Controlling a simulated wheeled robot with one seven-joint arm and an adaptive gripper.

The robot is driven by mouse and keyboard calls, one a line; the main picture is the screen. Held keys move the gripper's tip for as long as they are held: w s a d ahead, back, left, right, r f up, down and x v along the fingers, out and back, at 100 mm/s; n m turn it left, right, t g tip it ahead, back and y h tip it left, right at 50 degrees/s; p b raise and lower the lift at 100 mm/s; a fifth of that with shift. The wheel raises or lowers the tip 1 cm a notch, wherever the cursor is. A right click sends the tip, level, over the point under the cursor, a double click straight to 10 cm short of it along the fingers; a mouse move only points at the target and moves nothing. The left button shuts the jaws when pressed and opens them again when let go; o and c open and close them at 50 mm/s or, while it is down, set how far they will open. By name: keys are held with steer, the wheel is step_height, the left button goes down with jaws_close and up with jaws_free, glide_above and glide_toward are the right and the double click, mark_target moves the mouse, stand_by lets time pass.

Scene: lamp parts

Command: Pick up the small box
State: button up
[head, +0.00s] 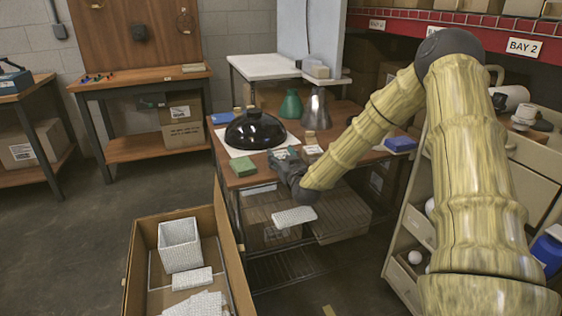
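My gripper (284,158) is low over the front of the wooden worktable (261,178), at the end of my arm. Its fingers are small and dark here, and I cannot tell whether they are open or hold anything. A small box (312,150) with a pale top and brown side sits on the table just right of the fingers, apparently apart from them. A green block (243,167) lies to the left of the gripper. Which of these is the small box of the task is not marked.
A black dome shade (255,130) stands on a white sheet behind my gripper. A green shade (291,105) and a metal shade (317,108) stand farther back. An open carton (146,262) with white foam pieces is at front left. A shelf cart (420,225) stands right.

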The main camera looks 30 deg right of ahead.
steer(key=shift+c, duration=1.3)
steer(key=shift+r, duration=0.1)
